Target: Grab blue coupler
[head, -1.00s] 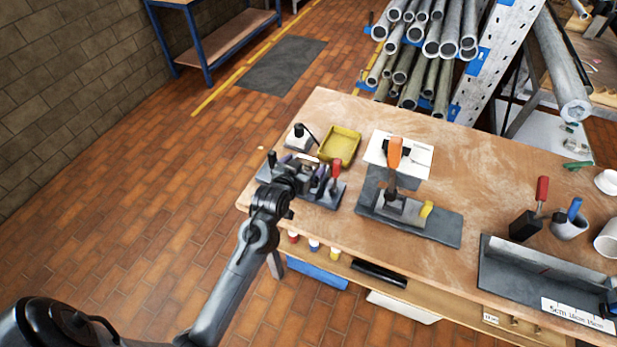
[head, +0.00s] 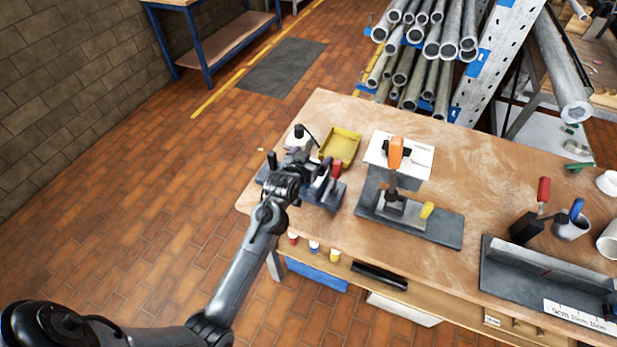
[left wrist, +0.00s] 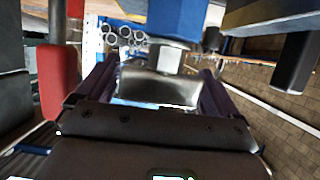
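The blue coupler (left wrist: 180,18) shows large at the top of the left wrist view, with a grey metal collar (left wrist: 165,57) below it. My left gripper (left wrist: 156,70) is open, with one dark finger on each side of a metal block. Gaps show between the fingers and the metal; I see no contact. In the head view, my left gripper (head: 310,160) is over the dark fixture at the table's left end and hides the coupler. My right gripper is not in view.
A red-handled tool (head: 336,168) stands right beside the left gripper. A yellow tray (head: 341,144) and a small white-based item (head: 297,138) are behind it. An orange-handled toggle clamp (head: 395,152) stands to the right. Bare wooden tabletop (head: 350,225) lies in front.

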